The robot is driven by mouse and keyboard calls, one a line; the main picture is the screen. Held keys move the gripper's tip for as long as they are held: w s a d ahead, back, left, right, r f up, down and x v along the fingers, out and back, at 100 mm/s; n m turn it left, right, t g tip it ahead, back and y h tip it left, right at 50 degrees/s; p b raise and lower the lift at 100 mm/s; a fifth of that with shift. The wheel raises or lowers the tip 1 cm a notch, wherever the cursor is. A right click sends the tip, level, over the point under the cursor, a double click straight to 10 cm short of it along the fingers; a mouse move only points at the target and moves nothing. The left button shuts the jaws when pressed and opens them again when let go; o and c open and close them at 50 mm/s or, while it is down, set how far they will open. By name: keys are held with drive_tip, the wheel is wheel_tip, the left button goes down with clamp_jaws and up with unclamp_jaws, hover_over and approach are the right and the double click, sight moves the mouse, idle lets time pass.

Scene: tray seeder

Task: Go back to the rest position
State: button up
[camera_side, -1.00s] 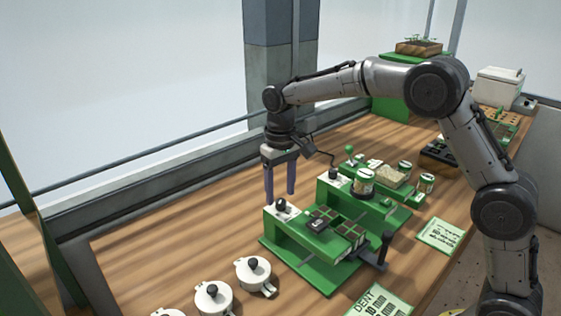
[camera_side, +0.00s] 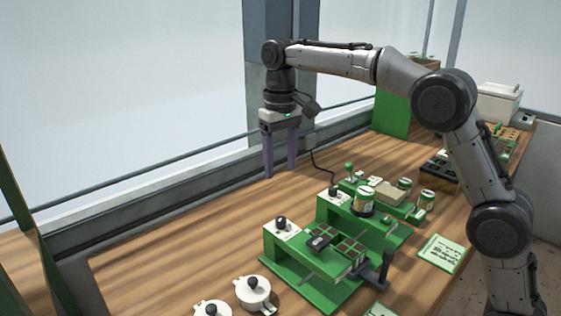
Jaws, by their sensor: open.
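My gripper (camera_side: 281,174) hangs above the wooden table, pointing down, with its two purple-grey fingers apart and nothing between them. It is behind and above the front green machine (camera_side: 315,290), clear of it. That machine has a white panel with a black knob (camera_side: 282,223) at its left end, a dark tray with green cells on top, and a black lever (camera_side: 387,265) at its right. A second green machine (camera_side: 385,232) stands behind it, with a dark-based jar (camera_side: 363,198) on it.
White lidded pots (camera_side: 253,292) stand at the front left. Labelled tins (camera_side: 427,200) and a seed-coloured tray (camera_side: 380,192) are at the back right. A printed green-edged card (camera_side: 440,253) lies at the right. The wooden table (camera_side: 190,240) is clear at the left.

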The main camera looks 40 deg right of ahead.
drive_tip(key=s+d+r+t, duration=0.2)
drive_tip(key=s+d+r, duration=0.1)
drive_tip(key=s+r, duration=0.7)
drive_tip(key=s+d+f+t, duration=0.1)
drive_tip(key=s+f+t, duration=0.1)
drive_tip(key=s, duration=1.1)
drive_tip(key=s+f, duration=0.4)
drive_tip(key=f, duration=0.2)
drive_tip(key=s+d+f+n+t, duration=0.1)
drive_tip(key=s+f, duration=0.3)
drive_tip(key=f, duration=0.3)
drive_tip(key=shift+s+t, duration=0.3)
drive_tip(key=shift+s, duration=0.05)
